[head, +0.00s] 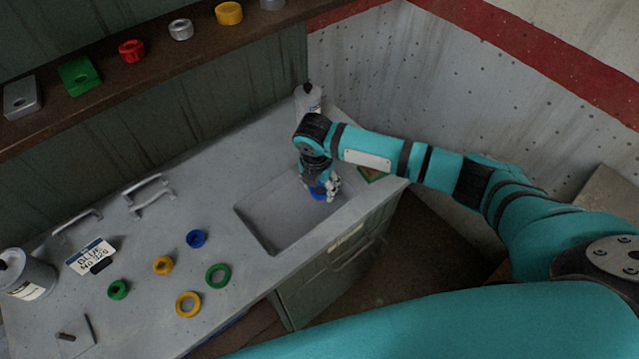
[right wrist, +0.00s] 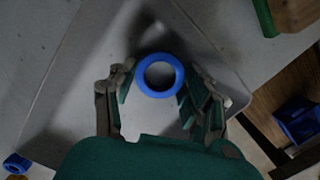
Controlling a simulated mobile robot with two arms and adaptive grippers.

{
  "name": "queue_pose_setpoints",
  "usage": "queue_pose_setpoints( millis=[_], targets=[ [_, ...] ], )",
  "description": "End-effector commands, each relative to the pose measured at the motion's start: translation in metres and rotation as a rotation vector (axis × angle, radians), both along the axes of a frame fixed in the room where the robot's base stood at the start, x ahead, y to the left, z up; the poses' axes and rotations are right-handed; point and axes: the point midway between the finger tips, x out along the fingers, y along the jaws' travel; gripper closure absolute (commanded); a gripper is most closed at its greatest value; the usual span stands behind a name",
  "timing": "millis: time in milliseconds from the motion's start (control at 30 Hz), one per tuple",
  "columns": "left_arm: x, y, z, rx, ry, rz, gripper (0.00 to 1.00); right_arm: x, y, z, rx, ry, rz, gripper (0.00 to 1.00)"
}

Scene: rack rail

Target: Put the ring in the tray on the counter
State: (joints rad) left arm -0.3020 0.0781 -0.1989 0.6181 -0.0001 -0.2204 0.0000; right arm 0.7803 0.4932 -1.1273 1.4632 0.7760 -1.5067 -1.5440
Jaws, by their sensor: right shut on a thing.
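My right gripper (head: 326,186) is shut on a blue ring (head: 318,195), held over the right end of the grey sunken tray (head: 262,236) in the counter. In the right wrist view, the ring (right wrist: 142,78) sits between the two fingers of the gripper (right wrist: 160,88), with its round hole facing the camera. The tray floor (right wrist: 88,75) shows behind it. I cannot tell how far the ring is above the floor. The rest of the tray looks empty. My left gripper is not in view.
Another blue ring (head: 196,239), a yellow ring (head: 188,304) and a green ring (head: 218,275) lie on the counter (head: 130,245). A label card (head: 91,256) reads "BLUE". A bottle (head: 308,98) stands behind the tray. A shelf (head: 105,90) holds several parts.

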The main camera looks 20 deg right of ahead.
Motion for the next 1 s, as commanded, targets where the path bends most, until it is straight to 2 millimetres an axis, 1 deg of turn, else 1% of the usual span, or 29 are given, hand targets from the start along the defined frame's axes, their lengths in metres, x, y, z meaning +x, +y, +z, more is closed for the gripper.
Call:
queue_pose_setpoints(
  millis=[200, 233, 400, 633, 767, 867, 1000],
  targets=[
    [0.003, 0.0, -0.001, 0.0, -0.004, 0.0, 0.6, 0.0, 0.0, -0.003, 0.0, 0.0, -0.001, 0.82],
    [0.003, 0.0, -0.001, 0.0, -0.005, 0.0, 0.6, 0.0, 0.0, -0.003, 0.0, 0.0, -0.001, 0.48],
    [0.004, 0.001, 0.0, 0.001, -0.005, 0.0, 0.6, 0.0, 0.0, -0.003, 0.0, 0.0, -0.001, 0.27],
    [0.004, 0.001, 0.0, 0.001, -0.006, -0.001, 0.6, 0.0, 0.0, -0.002, 0.0, 0.0, -0.001, 0.27],
    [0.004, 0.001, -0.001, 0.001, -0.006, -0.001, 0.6, 0.001, 0.0, 0.005, 0.0, -0.001, -0.001, 0.27],
    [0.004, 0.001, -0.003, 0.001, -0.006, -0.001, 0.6, 0.0, 0.001, 0.019, 0.001, -0.004, -0.001, 0.27],
    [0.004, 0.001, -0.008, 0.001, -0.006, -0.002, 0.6, -0.002, 0.004, 0.048, 0.002, -0.006, 0.0, 0.27]
  ],
)
